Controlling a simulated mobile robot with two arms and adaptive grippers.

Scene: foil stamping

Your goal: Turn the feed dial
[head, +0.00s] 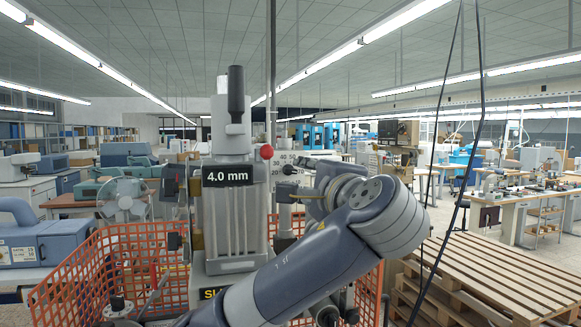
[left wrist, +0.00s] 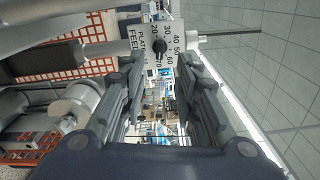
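The feed dial is a black knob (left wrist: 159,48) on a white plate (left wrist: 142,50) with numbers and the words "PLATE FEED". In the head view the dial plate (head: 312,164) is partly visible on the machine, just right of a red ball knob. My left gripper (head: 284,193) is close to the plate, its arm covering part of the machine's lower front. In the left wrist view my left gripper (left wrist: 155,72) is open, its fingers apart with nothing between them; the knob is just beyond the fingertips. My right gripper is not in view.
The grey stamping machine (head: 230,215) with a "4.0 mm" label stands in front of me. An orange mesh fence (head: 130,255) runs around it. Wooden pallets (head: 490,280) lie at right, and dark cables hang before them. A blue-grey machine (head: 45,240) is at left.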

